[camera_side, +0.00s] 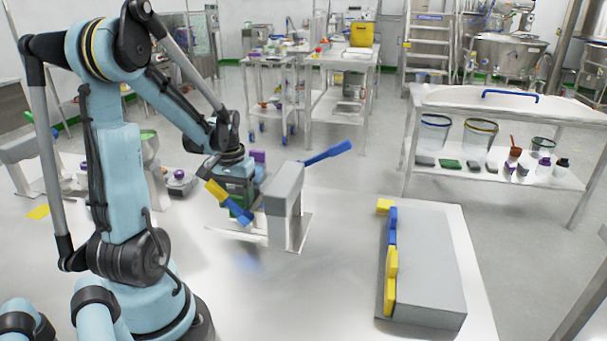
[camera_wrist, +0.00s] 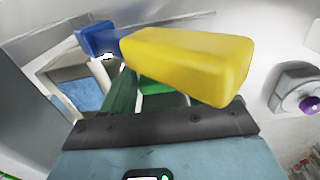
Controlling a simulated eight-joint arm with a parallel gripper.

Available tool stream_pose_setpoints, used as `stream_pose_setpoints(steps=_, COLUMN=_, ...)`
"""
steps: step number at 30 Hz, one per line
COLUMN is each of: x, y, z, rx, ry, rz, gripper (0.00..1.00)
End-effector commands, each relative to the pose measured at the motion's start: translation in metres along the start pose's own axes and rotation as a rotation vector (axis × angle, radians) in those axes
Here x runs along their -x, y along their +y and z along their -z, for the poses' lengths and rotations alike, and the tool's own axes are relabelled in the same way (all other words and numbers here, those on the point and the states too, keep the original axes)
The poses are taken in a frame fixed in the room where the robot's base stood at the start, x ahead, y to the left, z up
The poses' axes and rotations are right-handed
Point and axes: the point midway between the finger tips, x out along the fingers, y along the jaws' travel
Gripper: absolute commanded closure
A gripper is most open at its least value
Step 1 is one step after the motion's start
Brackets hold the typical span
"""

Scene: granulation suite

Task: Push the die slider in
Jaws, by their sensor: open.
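A grey press-like stand (camera_side: 287,205) with a blue lever stands on a thin base plate on the table. My gripper (camera_side: 238,192) is at its left side, pointing down, open. A yellow block (camera_side: 215,190) and a blue piece (camera_side: 242,216) show beside my gripper. In the wrist view, the yellow block (camera_wrist: 190,62) is large and close, with the blue piece (camera_wrist: 98,38) past its left end. Green parts (camera_wrist: 155,87) show below it. I cannot tell for sure which part is the die slider, or whether my gripper touches it.
A grey box (camera_side: 430,265) with yellow and blue pieces along its left edge lies at the table's right end. A purple-capped item (camera_side: 180,174) stands behind my arm. The table front (camera_side: 285,300) is clear. A shelf cart (camera_side: 500,175) stands at the back right.

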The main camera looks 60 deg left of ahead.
Motion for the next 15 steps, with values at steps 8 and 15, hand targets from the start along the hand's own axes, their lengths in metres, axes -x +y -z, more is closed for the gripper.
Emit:
stream_pose_setpoints(steps=8, x=-0.018, y=0.0, z=0.0, rx=0.0, ry=0.0, rz=0.0, gripper=0.4)
stream_pose_setpoints(steps=15, x=-0.019, y=0.0, z=0.0, rx=0.0, ry=0.0, rz=0.0, gripper=0.4)
